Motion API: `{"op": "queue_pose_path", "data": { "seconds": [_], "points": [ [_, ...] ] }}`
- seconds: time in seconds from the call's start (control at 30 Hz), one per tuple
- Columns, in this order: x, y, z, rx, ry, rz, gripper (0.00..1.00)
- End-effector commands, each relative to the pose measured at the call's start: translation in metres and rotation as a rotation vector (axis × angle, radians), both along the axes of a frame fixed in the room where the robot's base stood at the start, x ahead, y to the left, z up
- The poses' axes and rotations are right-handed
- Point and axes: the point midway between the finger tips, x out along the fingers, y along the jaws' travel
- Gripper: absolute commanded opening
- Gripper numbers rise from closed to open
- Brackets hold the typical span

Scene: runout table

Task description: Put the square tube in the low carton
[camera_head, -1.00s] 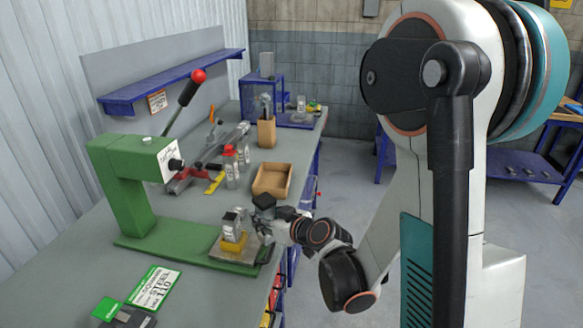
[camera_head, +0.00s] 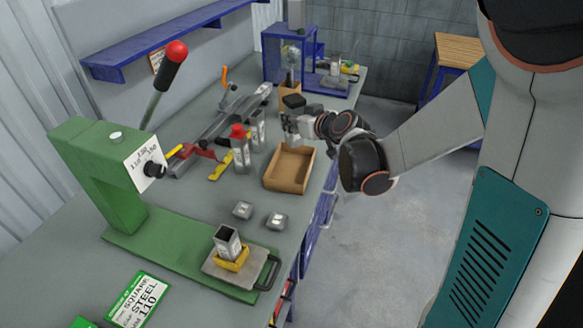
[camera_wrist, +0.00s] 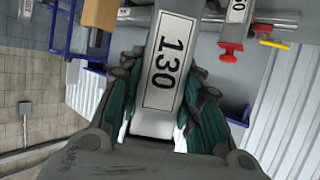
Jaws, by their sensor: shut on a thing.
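My gripper (camera_head: 291,128) is shut on a flat-faced metal tube marked 130 (camera_wrist: 168,65), which fills the middle of the wrist view between the fingers. In the head view the gripper is raised at the back of the low carton (camera_head: 270,180), an open, shallow brown box that looks empty. The held tube's full section is hidden, so I cannot tell whether it is square. Another tube, square and hollow (camera_head: 227,243), stands upright in a yellow holder on the green press's plate.
A green press (camera_head: 95,170) with a red-knobbed lever stands at left. A taller brown carton (camera_head: 291,91) stands behind my gripper.

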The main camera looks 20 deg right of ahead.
Motion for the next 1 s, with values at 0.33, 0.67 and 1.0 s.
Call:
{"op": "queue_pose_path", "data": {
  "seconds": [0.33, 0.67, 1.0],
  "points": [
    [0.029, 0.001, 0.058, 0.000, -0.002, -0.017, 0.00],
    [0.031, 0.001, -0.005, 0.000, -0.002, -0.017, 0.00],
    [0.031, 0.001, -0.081, 0.000, -0.002, -0.017, 0.00]
  ]
}}
